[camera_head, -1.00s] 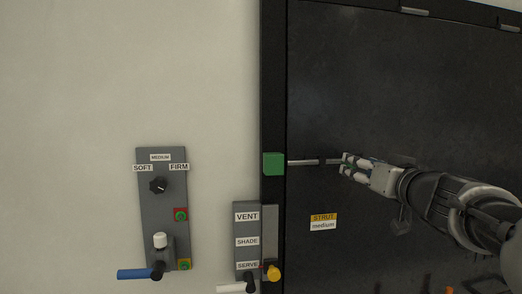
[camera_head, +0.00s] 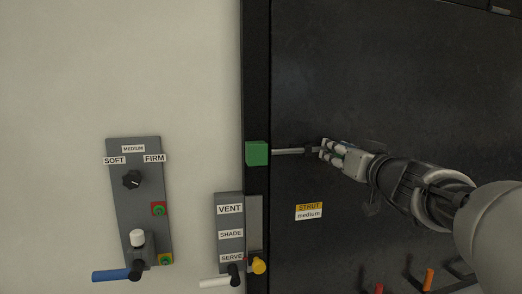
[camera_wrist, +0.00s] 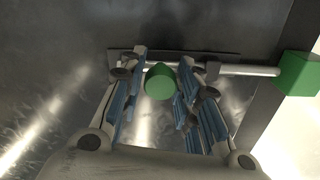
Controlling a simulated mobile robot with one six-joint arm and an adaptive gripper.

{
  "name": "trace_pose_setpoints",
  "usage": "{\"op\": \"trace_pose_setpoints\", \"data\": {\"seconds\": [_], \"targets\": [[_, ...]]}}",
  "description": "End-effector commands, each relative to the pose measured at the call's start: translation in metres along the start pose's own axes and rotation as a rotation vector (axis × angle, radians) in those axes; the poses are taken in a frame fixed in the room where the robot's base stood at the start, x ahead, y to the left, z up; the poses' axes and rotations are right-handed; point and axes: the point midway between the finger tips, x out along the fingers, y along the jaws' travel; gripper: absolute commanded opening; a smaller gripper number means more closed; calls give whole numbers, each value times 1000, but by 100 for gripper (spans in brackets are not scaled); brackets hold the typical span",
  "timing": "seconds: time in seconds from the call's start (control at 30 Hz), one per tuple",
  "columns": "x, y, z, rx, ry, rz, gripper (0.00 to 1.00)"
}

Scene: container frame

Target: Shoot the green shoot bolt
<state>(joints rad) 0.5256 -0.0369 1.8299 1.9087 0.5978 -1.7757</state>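The shoot bolt is a pale metal rod (camera_head: 290,151) lying level on the dark panel, with a green round knob (camera_wrist: 160,82) in the wrist view. Its left end in the head view meets or nearly meets a green block (camera_head: 257,153) on the black frame post; I cannot tell whether it enters. The block is at the right edge in the wrist view (camera_wrist: 298,73). My gripper (camera_head: 326,149) is at the rod's right part. In the wrist view its blue-padded fingers (camera_wrist: 160,72) stand open on both sides of the knob, with visible gaps. In the head view my fingers hide the knob.
Left on the pale wall is a grey control plate (camera_head: 142,205) with a dial and blue lever. A VENT/SHADE/SERVE plate (camera_head: 230,222) with a white lever (camera_head: 214,282) and a yellow knob (camera_head: 259,266) sit below the block. Orange (camera_head: 429,278) and red (camera_head: 379,288) handles show lower right.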

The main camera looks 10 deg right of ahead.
Motion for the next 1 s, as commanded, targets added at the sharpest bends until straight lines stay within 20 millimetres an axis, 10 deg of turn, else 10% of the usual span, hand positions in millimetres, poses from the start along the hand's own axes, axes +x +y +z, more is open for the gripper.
{"op": "trace_pose_setpoints", "data": {"seconds": [0.4,1.0], "targets": [[0,0,0,0,1,0,0],[1,-29,10,-3,0,-7,0]]}}
